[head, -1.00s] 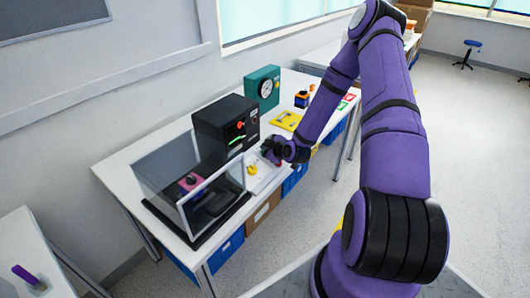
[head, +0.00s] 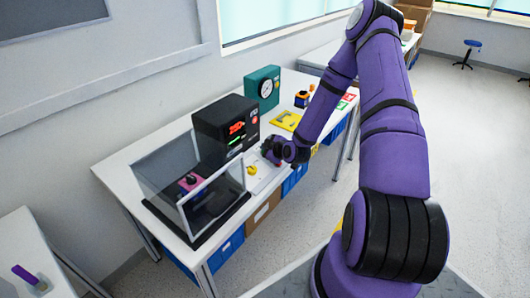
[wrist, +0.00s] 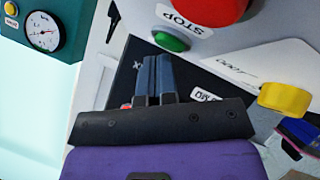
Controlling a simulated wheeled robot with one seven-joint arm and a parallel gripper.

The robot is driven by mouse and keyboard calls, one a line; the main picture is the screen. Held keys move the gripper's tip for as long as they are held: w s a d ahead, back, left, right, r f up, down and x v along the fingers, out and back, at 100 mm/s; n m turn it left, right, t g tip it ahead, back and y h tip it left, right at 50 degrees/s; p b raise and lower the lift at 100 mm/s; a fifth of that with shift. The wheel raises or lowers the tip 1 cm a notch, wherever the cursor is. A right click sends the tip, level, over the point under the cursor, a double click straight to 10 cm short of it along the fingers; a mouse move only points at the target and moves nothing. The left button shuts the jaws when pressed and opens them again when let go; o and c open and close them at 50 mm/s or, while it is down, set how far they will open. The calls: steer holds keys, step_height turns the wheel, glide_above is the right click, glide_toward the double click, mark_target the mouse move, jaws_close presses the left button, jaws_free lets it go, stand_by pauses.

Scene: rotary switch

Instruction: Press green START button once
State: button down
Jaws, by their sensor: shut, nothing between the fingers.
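The green button (wrist: 172,40) shows in the wrist view at top centre, right beside the large red STOP button (wrist: 208,8). Its own label is not readable. My gripper (wrist: 158,60) is shut and empty, its two fingers together and their tips just below and left of the green button in the picture. I cannot tell whether they touch it. In the head view my gripper (head: 267,151) is in front of the black box (head: 222,119), above the table. The green button is too small to make out there.
A yellow knob (wrist: 284,99) is at the right of the wrist view. A gauge (wrist: 44,33) is at the left. On the table (head: 125,165), a clear-walled enclosure (head: 212,203) stands left of the black box, and a green gauge box (head: 262,88) stands behind it.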

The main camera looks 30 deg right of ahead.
steer(key=shift+s+r, duration=0.2)
steer(key=shift+r, duration=0.45)
steer(key=r, duration=0.1)
steer(key=s+r, duration=0.1)
steer(key=r, duration=0.2)
steer(key=shift+s+d+r, duration=0.2)
steer(key=shift+d+r, duration=0.15)
steer(key=shift+r, duration=0.1)
stand_by(0.7)
